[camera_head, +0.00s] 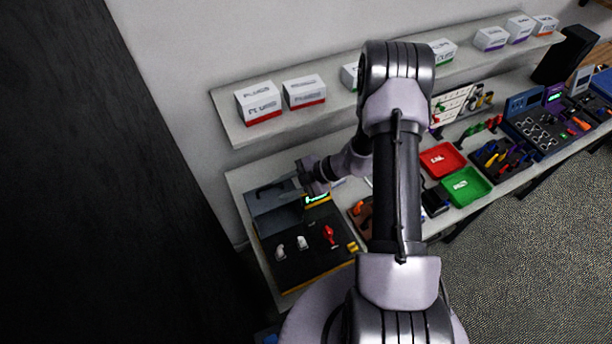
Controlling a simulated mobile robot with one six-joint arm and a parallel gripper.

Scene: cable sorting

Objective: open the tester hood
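The tester (309,264) stands at the left end of the bench, with a dark top face carrying two pale plugs and a red one. A grey hood-like part (268,207) with a dark bar (272,187) lies along its back left. A small green-lit display (317,198) shows beside it. My gripper (294,191) is above the back of the tester, just right of the dark bar. Its fingers are small and dark here, so I cannot tell whether they touch the hood or how far apart they are. My arm hides part of the bench to the right.
A shelf (228,118) with several white boxes runs along the wall above the bench. Right of my arm are a red tray (442,160), a green tray (466,187) and dark tool panels (503,163). A dark upright surface (100,190) fills the left.

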